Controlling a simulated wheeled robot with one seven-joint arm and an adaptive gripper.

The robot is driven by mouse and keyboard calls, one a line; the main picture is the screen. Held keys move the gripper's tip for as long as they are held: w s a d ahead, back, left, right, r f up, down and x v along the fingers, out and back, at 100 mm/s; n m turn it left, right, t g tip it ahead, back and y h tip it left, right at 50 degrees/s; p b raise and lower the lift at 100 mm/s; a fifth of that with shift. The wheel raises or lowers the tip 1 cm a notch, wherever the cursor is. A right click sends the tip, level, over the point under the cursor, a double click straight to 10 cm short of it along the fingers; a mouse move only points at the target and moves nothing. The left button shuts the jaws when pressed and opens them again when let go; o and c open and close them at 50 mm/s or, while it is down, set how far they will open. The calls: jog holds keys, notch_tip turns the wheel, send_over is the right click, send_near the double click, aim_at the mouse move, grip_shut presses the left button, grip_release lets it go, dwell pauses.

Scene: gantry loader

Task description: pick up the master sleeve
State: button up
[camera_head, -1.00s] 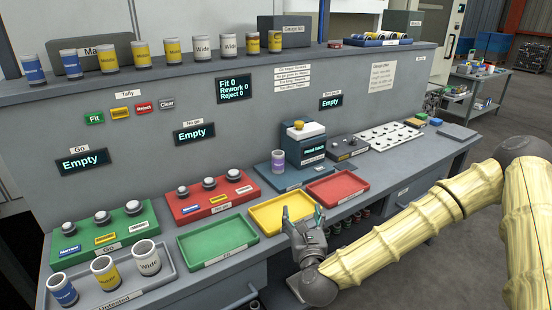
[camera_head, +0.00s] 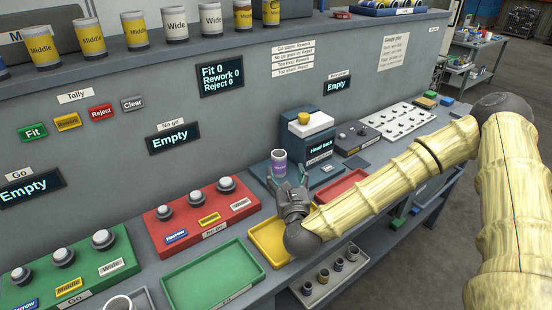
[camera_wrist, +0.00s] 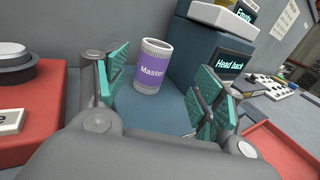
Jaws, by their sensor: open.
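The master sleeve (camera_head: 279,161) is a grey-rimmed cylinder with a purple band. It stands upright on the dark blue base of the gauge head (camera_head: 309,140). In the wrist view the sleeve (camera_wrist: 150,66) shows its "Master" label and sits ahead of the fingers, a little left of centre between them. My gripper (camera_head: 288,187) is just in front of the sleeve, over the back of the yellow tray. In the wrist view my gripper (camera_wrist: 160,98) is open, with teal pads on both sides and nothing held. The pads appear apart from the sleeve.
A red button box (camera_head: 203,215) stands left of my gripper. A red tray (camera_head: 345,187) lies to the right, partly behind my arm. The yellow tray (camera_head: 267,243) and green tray (camera_head: 214,281) lie along the front. Labelled sleeves line the shelf above.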

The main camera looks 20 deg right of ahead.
aim_at(280, 161)
jog(key=w, duration=0.4)
jog(key=shift+d+p, duration=0.35)
jog(key=shift+p, duration=0.05)
jog(key=shift+w+r+p, duration=0.15)
jog(key=shift+w+p, duration=0.15)
jog(key=shift+w, duration=0.1)
jog(key=w+p, duration=0.1)
jog(key=w, duration=0.2)
jog(key=shift+w+a, duration=0.15)
jog(key=shift+w+d+p, duration=0.2)
jog(key=shift+w+p, duration=0.15)
jog(key=shift+w, duration=0.2)
jog(key=c, duration=1.4)
jog(key=shift+c, duration=0.6)
